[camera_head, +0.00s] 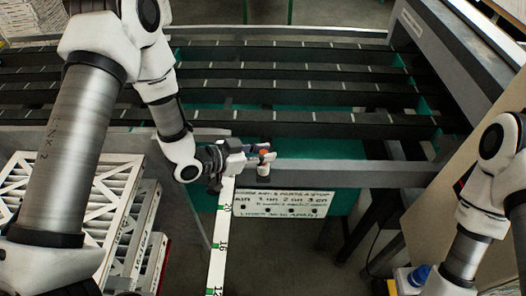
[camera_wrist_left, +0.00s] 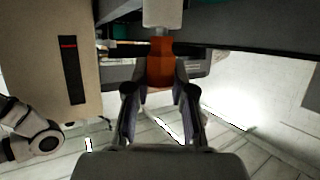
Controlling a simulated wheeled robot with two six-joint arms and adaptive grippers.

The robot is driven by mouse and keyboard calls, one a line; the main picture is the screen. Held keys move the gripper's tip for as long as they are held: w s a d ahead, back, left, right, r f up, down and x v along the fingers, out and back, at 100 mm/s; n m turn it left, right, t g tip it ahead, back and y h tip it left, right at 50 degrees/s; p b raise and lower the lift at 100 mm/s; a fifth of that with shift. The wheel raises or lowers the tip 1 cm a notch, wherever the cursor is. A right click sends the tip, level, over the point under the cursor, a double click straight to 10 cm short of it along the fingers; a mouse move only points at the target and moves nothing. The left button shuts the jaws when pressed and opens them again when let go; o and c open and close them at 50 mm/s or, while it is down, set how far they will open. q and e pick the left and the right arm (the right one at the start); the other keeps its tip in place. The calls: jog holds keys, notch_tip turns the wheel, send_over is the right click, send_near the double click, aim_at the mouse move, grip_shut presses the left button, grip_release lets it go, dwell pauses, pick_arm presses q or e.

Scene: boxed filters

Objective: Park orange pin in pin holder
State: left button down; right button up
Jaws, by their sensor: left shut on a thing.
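The orange pin (camera_wrist_left: 160,66) is between the fingertips of my left gripper (camera_wrist_left: 160,92) in the left wrist view, and the gripper is shut on it. A small patch of the orange pin (camera_head: 263,153) also shows in the head view at the tip of my left gripper (camera_head: 258,157). A pale cylinder (camera_wrist_left: 162,13), which looks like the pin holder, lines up with the pin's far end. In the head view this pale holder (camera_head: 263,169) is on the front rail just below the pin. I cannot tell how far the pin is inside it.
A dark slatted rack (camera_head: 300,90) fills the back. A white sign (camera_head: 283,203) hangs below the grey rail (camera_head: 340,172). A white marked ruler strip (camera_head: 220,240) runs below the left gripper. Framed filters (camera_head: 85,200) stack at left. A blue-capped container (camera_head: 412,278) stands lower right.

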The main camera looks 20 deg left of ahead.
pick_arm(q)
jog(key=shift+f, duration=0.2)
jog(key=c, duration=0.9)
grip_release()
jog(key=v, duration=1.2)
jog(key=shift+s, duration=0.1)
